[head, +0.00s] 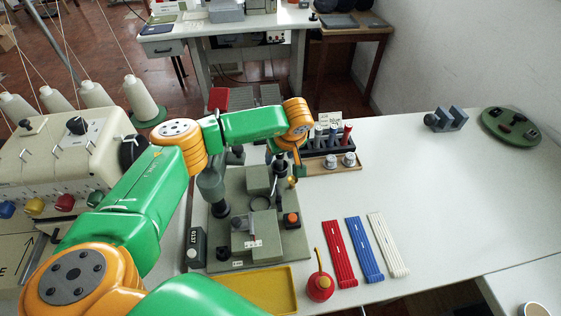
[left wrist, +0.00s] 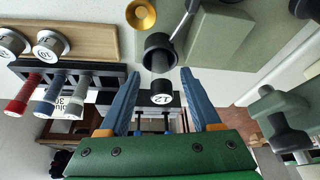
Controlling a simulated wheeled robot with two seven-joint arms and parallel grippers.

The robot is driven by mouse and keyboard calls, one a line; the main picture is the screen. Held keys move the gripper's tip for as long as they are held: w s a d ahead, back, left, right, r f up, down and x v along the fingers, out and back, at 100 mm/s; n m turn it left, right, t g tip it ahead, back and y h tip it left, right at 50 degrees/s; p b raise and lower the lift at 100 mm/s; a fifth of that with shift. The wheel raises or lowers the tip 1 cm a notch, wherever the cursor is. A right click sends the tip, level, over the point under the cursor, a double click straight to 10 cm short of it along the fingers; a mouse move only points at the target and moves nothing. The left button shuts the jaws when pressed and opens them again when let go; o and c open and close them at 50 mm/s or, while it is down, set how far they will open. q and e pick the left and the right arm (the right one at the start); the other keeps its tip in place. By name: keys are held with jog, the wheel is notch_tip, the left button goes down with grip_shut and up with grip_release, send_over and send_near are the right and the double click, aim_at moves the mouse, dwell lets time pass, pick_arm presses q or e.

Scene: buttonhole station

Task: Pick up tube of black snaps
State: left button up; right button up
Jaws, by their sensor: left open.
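In the head view my left gripper (head: 287,158) hangs over the back right of the grey-green press station (head: 230,185), beside the dark tube rack (head: 345,145). Its fingers are partly hidden by my wrist there. My right gripper is not in view.
A red oil can (head: 320,287) stands front right; the table's right is mostly clear.

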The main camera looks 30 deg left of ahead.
pick_arm(q)
jog(key=shift+s+r, duration=0.15)
jog(key=shift+s, duration=0.05)
jog(key=c, duration=0.9)
grip_shut()
